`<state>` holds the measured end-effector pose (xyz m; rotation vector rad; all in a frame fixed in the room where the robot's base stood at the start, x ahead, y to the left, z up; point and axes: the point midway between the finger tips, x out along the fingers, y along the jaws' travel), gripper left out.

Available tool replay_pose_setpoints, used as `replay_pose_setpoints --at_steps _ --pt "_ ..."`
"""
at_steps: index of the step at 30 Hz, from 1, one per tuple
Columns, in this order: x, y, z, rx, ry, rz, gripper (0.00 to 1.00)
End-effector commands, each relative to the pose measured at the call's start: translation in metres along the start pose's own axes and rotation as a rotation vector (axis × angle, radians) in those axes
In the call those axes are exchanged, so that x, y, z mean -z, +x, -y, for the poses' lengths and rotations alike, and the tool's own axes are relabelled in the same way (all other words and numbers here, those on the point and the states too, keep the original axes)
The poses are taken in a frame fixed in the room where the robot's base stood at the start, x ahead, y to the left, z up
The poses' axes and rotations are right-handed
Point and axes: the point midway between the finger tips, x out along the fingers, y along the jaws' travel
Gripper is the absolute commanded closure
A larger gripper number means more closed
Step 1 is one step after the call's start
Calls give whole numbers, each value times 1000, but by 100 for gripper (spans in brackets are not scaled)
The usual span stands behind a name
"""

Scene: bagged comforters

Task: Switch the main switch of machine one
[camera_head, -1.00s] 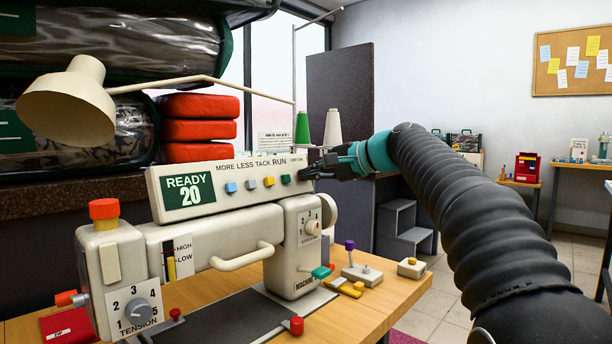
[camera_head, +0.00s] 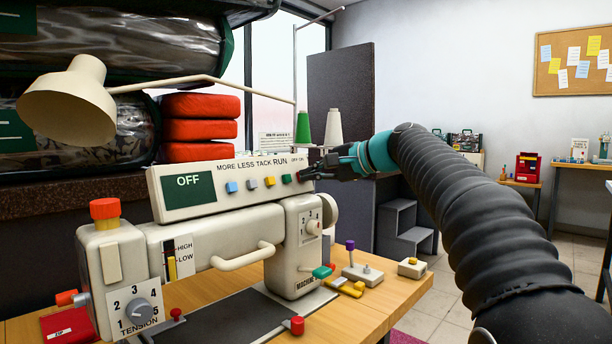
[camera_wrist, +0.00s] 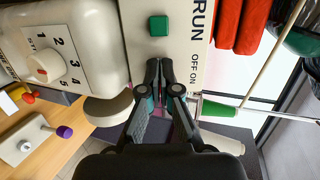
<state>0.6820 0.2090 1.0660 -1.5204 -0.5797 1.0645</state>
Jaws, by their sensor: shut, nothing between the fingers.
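The sewing machine (camera_head: 200,245), labelled MACHINE with its number unclear, stands on a wooden table. Its top panel has a small display (camera_head: 188,190) that reads OFF, a row of coloured buttons and an OFF ON label at the right end. My gripper (camera_head: 304,175) is at that right end, fingertips against or very close to the panel. In the wrist view my gripper (camera_wrist: 163,66) is shut and empty, its tips beside the OFF ON label (camera_wrist: 193,72) and below the green RUN button (camera_wrist: 158,26). The main switch itself is hidden behind the fingers.
A lamp (camera_head: 70,102) reaches over the machine. Thread cones (camera_head: 333,128) stand behind the panel. Red cushions (camera_head: 200,118) are stacked at the back. A small box with a purple-topped lever (camera_head: 350,262) sits on the table at right. Floor is open at the right.

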Motion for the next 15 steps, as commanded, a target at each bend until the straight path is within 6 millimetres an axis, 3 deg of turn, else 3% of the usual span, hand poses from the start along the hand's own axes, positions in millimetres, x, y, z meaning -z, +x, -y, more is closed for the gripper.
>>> replay_pose_setpoints --at_steps 15 --pt "-1 -44 1 1 -1 0 100"
